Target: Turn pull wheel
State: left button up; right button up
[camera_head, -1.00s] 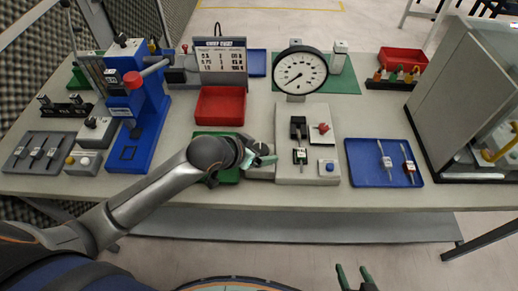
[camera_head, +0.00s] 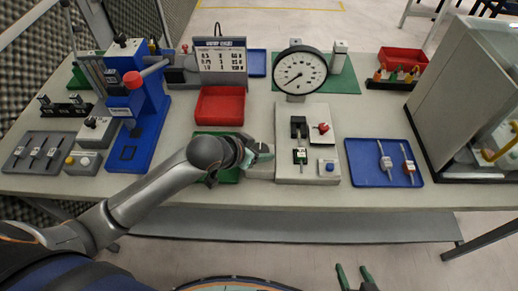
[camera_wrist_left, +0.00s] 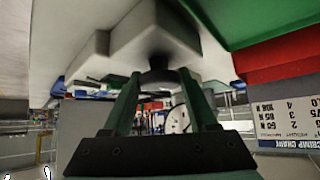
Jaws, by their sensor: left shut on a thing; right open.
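The pull tester has a pale base plate (camera_head: 316,176) and a round dial gauge (camera_head: 300,72) at its back. In the left wrist view the gripper's green fingers (camera_wrist_left: 156,92) are shut on a dark round part (camera_wrist_left: 157,76), likely the pull wheel, against a pale block (camera_wrist_left: 150,38). The wheel is hidden by the gripper in the head view. My right gripper (camera_head: 354,276) is open and empty, in front of the table.
A green tray (camera_head: 228,176) lies just left of the gripper, with a red bin (camera_head: 220,106) behind it. A blue tray (camera_head: 372,178) with two tools is right of the tester. A blue press (camera_head: 140,125) stands at left, a grey cabinet (camera_head: 450,85) at right.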

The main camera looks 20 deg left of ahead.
pick_arm(q)
jog(key=shift+a+m, duration=0.1)
jog(key=shift+m, duration=0.2)
jog(key=m+g+h, duration=0.1)
jog(key=m+h, duration=0.1)
jog(key=m, duration=0.1)
jog(key=shift+w+a+m+g+h, duration=0.15)
jog(key=shift+m+g+h, duration=0.15)
jog(key=shift+g, duration=0.1)
jog(key=m+g+h+b, duration=0.1)
jog(key=m, duration=0.1)
jog(key=shift+f+m+g+b, duration=0.1)
jog(key=shift+m+g+b, duration=0.2)
jog(key=shift+m+b, duration=0.1)
jog(key=m+g+h+b, duration=0.1)
jog(key=m+g+b, duration=0.1)
jog(key=m, duration=0.1)
jog(key=m+g+b, duration=0.2)
jog(key=m+b, duration=0.1)
jog(key=shift+w+g+h, duration=0.15)
jog(key=shift+g+h, duration=0.25)
jog(key=m+g+b, duration=0.3)
jog(key=m, duration=0.1)
jog(key=shift+m+y, duration=0.3)
jog(key=shift+m+g+b, duration=0.35)
jog(key=shift+m+g, duration=0.15)
